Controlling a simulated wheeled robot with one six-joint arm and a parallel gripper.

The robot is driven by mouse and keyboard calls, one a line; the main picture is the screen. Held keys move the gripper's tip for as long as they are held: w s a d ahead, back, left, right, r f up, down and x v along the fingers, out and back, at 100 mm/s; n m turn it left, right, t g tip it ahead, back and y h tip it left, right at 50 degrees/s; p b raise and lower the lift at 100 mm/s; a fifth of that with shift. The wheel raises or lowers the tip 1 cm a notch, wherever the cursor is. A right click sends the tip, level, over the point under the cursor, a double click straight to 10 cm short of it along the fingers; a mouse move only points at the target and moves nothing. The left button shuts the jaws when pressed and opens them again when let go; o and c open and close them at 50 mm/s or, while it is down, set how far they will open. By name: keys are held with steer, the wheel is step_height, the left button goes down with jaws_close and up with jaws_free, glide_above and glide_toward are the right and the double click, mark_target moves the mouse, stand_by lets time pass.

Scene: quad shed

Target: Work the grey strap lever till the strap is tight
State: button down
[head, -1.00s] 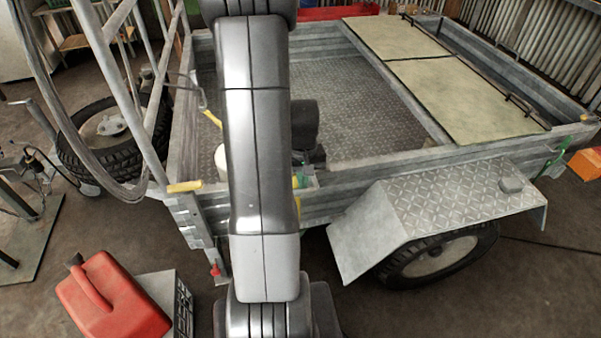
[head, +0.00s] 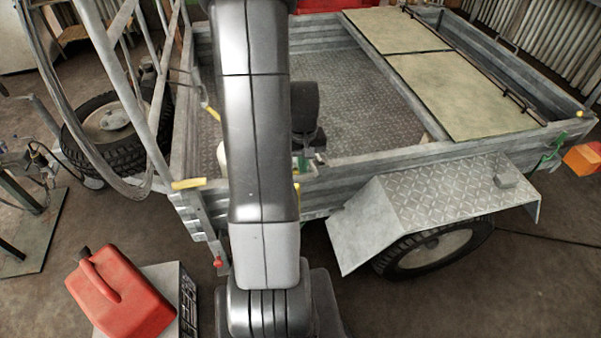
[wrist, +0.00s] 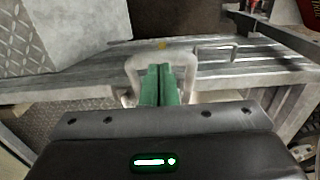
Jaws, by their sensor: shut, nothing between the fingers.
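In the wrist view, my gripper (wrist: 161,84) is shut, with its green fingers together and nothing between them. A pale grey U-shaped bar (wrist: 134,66), which looks like the strap lever, frames the fingertips on both sides and beyond them. I cannot tell whether they touch. It lies against the trailer's grey side wall (wrist: 240,72). A small yellow mark (wrist: 162,45) shows just past the bar. In the head view, my arm hides most of this spot; only green bits (head: 303,163) show at the side wall's top edge. The strap's tightness cannot be seen.
The trailer (head: 400,168) has a tread-plate mudguard (head: 440,205) over its wheel on the right. Two pale boards (head: 455,92) cover its far side. A red fuel can (head: 120,292) sits on a grey crate at front left. A mesh gate frame (head: 120,70) rises at left.

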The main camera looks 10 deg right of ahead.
steer(key=shift+f, duration=0.1)
steer(key=shift+f+b, duration=3.55)
steer(key=shift+f, duration=0.7)
steer(key=shift+r+p, duration=3.35)
steer(key=shift+r, duration=1)
step_height(320, 180, up, 6)
steer(key=p, duration=0.4)
steer(key=shift+f, duration=0.1)
